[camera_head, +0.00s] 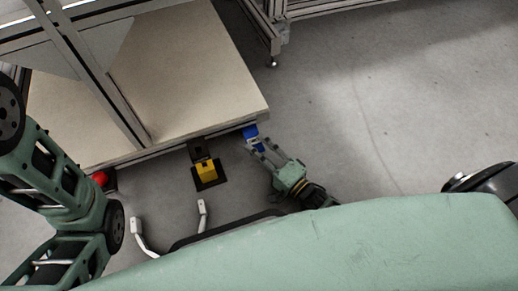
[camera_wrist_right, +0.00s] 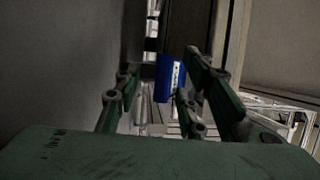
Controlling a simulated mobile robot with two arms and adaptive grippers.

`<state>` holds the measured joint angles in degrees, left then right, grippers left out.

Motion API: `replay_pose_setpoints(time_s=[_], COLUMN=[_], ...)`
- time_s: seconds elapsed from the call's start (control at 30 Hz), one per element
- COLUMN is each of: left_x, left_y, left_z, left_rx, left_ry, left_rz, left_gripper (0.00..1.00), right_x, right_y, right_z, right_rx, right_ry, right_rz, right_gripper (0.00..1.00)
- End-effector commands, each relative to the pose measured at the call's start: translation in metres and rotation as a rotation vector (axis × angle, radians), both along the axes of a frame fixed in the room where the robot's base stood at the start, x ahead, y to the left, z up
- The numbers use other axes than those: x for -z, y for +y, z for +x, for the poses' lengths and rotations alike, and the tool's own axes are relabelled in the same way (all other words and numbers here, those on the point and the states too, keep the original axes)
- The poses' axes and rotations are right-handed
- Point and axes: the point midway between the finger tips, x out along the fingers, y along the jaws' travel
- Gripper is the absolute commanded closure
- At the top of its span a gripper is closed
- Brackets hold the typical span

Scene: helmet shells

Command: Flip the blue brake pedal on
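The blue brake pedal (camera_head: 249,131) is low at the right front corner of the cart. In the right wrist view the blue pedal (camera_wrist_right: 163,80), with a white marking, shows ahead between the fingers. My right gripper (camera_head: 262,150) points at the pedal, its fingertips very close to it. The fingers of this gripper (camera_wrist_right: 160,85) are spread apart and empty; whether one touches the pedal I cannot tell. My left arm shows at the left edge, but its gripper is out of view.
A cart with a light wooden top (camera_head: 190,90) and metal frame stands ahead. A yellow pedal (camera_head: 206,171) on a dark base and a red part (camera_head: 100,178) sit low along its front edge. The grey floor (camera_head: 400,110) to the right is clear.

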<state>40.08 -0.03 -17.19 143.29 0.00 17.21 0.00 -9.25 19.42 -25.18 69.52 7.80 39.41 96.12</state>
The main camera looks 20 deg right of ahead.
Motion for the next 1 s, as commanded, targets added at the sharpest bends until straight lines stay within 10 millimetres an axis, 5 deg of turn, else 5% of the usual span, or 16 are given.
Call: replay_pose_setpoints(time_s=[0.37,0.8,1.0], left_x=[0.0,-0.001,-0.001], left_y=[0.0,0.0,0.0], left_z=[0.002,0.001,0.0], left_rx=[0.001,0.0,-0.001], left_ry=[0.006,0.001,0.001], left_rz=[-0.001,0.0,0.001], left_gripper=[0.7,0.7,0.7], right_x=[0.004,0.005,0.005], right_y=[-0.003,-0.039,-0.048], right_z=[-0.01,-0.088,-0.105], right_rx=[-0.003,-0.003,-0.002], right_ry=[0.007,0.003,-0.001], right_rz=[-0.006,-0.004,-0.003], right_gripper=[0.69,0.69,0.69])
